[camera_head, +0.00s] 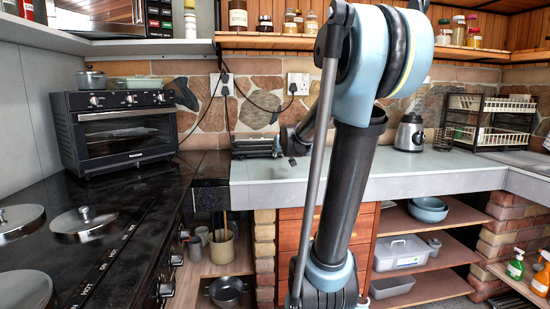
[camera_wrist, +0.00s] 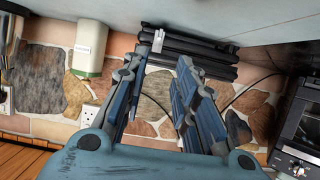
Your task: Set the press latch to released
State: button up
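The press is a low, black, ribbed appliance (camera_head: 258,147) on the pale counter against the stone wall. It also shows at the top of the wrist view (camera_wrist: 205,55), which is turned roughly upside down. A small pale grey piece (camera_wrist: 158,40) on its edge looks like the latch; its setting is not clear. My gripper (camera_wrist: 158,75) is open, with two blue-black fingers spread apart and nothing between them. The fingers point toward the press, with the latch piece ahead of the gap. In the head view, my arm hides most of the gripper at the press's right side.
A black toaster oven (camera_head: 115,128) stands left on the dark worktop. Black cables hang from wall sockets (camera_head: 298,84) behind the press. A white-and-green container (camera_wrist: 90,48) stands near the press. A blender (camera_head: 409,132) and dish rack (camera_head: 492,122) are farther right, with clear counter before them.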

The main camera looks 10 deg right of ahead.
jog(key=shift+x, duration=8.55)
jog(key=shift+f, duration=0.1)
grip_shut()
